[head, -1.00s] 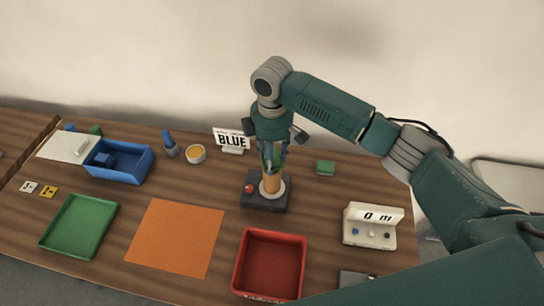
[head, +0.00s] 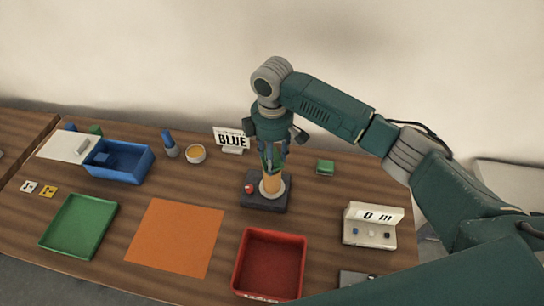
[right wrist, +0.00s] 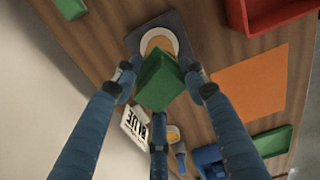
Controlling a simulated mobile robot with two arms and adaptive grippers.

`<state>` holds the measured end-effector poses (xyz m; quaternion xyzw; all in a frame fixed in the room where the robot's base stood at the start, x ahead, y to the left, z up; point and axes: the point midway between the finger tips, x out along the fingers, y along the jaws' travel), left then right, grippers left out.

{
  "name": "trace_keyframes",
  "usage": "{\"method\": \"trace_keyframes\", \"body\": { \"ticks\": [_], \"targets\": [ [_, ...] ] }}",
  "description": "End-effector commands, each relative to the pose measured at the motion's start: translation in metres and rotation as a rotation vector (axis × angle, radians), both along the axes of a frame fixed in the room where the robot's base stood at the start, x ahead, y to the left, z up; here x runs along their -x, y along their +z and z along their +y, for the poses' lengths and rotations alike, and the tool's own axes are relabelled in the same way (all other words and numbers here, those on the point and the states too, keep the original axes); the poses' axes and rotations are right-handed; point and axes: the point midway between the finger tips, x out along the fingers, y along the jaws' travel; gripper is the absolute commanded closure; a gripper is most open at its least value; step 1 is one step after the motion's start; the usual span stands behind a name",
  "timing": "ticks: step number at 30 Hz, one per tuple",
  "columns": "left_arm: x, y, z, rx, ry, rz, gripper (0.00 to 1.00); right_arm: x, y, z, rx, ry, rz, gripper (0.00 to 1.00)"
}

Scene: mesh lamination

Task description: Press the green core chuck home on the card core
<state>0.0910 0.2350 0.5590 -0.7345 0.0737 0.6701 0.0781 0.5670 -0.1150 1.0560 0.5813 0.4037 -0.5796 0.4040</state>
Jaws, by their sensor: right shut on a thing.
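The card core (head: 271,185) is a tan tube standing upright in a white ring on a dark base (head: 252,201) with a red button. In the right wrist view the core (right wrist: 158,43) shows just beyond the chuck. My right gripper (head: 272,160) points down directly over the core. Its blue fingers are shut on the green core chuck (right wrist: 160,82), a green block in the right wrist view. In the head view the fingers mostly hide the chuck. I cannot tell how far the chuck sits on the core. My left gripper is not in view.
A "BLUE" sign (head: 232,139) stands behind the base. A small green block (head: 325,167) and a white display box (head: 371,236) are to the right. A red tray (head: 240,264) is in front. An orange sheet (head: 175,237), green tray (head: 48,241) and blue bin (head: 133,173) are left.

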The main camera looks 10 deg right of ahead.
Motion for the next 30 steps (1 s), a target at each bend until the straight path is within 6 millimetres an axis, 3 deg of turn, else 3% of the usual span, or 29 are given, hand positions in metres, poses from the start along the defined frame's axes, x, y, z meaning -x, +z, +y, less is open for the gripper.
{"method": "trace_keyframes", "body": {
  "ticks": [30],
  "targets": [
    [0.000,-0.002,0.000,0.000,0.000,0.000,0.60,0.000,-0.019,0.000,-0.001,-0.001,0.000,0.85]
  ]
}}
